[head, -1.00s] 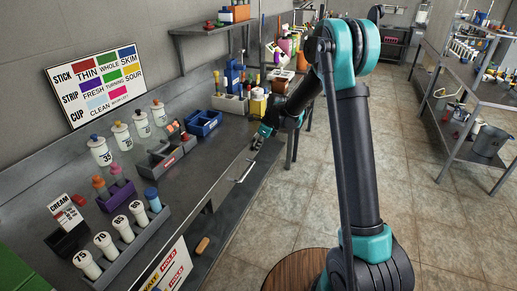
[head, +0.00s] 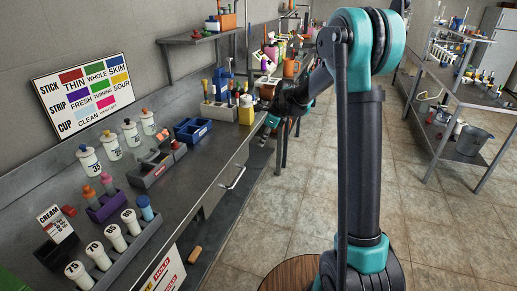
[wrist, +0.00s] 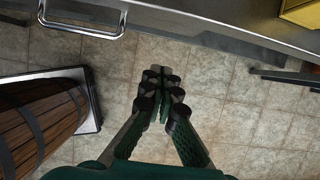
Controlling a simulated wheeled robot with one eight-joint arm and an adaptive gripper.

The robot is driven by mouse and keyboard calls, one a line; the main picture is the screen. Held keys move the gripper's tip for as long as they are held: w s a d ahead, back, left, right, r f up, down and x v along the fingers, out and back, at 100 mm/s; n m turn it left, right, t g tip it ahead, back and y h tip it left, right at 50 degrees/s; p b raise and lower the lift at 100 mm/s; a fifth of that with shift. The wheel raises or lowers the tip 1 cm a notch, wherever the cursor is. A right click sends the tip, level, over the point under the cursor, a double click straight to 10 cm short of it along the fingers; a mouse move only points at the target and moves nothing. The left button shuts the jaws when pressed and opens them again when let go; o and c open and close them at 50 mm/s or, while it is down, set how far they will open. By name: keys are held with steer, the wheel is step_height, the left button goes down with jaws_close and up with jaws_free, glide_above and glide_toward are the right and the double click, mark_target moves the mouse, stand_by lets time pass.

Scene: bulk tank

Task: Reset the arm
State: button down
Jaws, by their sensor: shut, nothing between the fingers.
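My gripper shows in the wrist view (wrist: 160,78) with its green fingers drawn together and nothing between them. It hangs over the tiled floor, just outside the steel counter's front edge. In the head view my gripper (head: 265,135) is small and partly dark, beside the counter's far front edge. My arm rises on the right of the head view and bends over toward the counter. The steel counter (head: 205,170) runs along the wall.
A drawer handle (wrist: 82,30) juts from the counter front. A wooden barrel (wrist: 40,118) stands at the left of the wrist view. Bottles, racks and a yellow container (head: 246,112) stand on the counter. A steel shelf unit (head: 440,135) is at right; floor between is clear.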

steer(key=s+d+r+n+t+h, duration=0.1)
steer(key=s+d+n+t+h, duration=0.1)
steer(key=s+d+n, duration=1.2)
steer(key=s+d+f+n, duration=0.2)
steer(key=s, duration=0.4)
steer(key=s+d+f+n+h, duration=0.1)
steer(key=s+d+f+n, duration=0.1)
steer(key=s, duration=0.5)
steer(key=s+d+f+n+h, duration=0.1)
steer(key=s+d+f+n, duration=0.1)
steer(key=s, duration=0.4)
steer(key=shift+s+d+n+t, duration=0.15)
steer(key=shift+d+n+t, duration=0.3)
steer(key=shift+n, duration=0.35)
